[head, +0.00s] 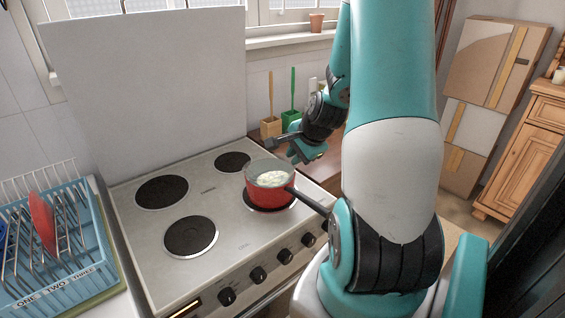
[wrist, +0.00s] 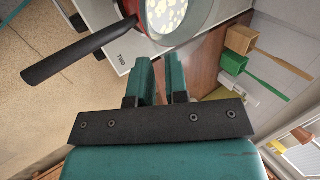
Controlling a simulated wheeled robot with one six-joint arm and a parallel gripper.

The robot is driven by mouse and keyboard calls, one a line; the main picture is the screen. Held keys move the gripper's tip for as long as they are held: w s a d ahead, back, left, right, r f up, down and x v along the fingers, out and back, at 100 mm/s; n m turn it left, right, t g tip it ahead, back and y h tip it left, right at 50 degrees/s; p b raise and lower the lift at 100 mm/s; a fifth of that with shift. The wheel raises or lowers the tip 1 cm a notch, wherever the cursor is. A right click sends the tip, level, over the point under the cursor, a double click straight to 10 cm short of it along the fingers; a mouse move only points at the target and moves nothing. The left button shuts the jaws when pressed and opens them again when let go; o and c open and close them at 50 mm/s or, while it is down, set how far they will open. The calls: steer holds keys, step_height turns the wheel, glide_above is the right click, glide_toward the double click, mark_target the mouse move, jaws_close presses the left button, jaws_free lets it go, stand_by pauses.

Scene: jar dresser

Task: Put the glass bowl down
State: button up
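The clear glass bowl (head: 270,167) sits in the top of the red pot (head: 265,190), with pale pieces inside it. The pot stands on the front right burner of the stove. The wrist view shows the bowl (wrist: 178,15) at the top, cut off by the frame edge. My gripper (head: 296,155) is just behind and right of the bowl, near its rim. In the wrist view its two teal fingers (wrist: 162,56) are parted with nothing seen between them. They look apart from the bowl, but the exact distance is hard to tell.
The pot's black handle (head: 309,201) points toward the front right, by my arm. The other burners (head: 190,236) are bare. A blue dish rack (head: 100,235) stands at left.

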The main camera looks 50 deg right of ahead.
steer(key=w+a+r+n+y, duration=0.1)
steer(key=a+r+n, duration=0.25)
steer(key=a, duration=0.35)
steer(key=w+a+r+n+g+y, duration=0.1)
steer(key=a+r+n+y, duration=0.1)
steer(key=a+n, duration=0.45)
steer(key=w+a+r+n+y, duration=0.1)
steer(key=a+r+n, duration=0.15)
steer(key=a, duration=0.65)
steer(key=s+a+r+n+g, duration=0.2)
steer(key=s+a+n, duration=0.5)
steer(key=a, duration=0.1)
steer(key=s+a+r+n+g+y, duration=0.1)
steer(key=s+a+r+n+g, duration=0.2)
steer(key=s+a+n, duration=0.4)
steer(key=shift+s+a+r+n+y, duration=0.2)
steer(key=shift+s+a+n+y, duration=0.1)
steer(key=shift+a+n, duration=0.4)
steer(key=o, duration=0.4)
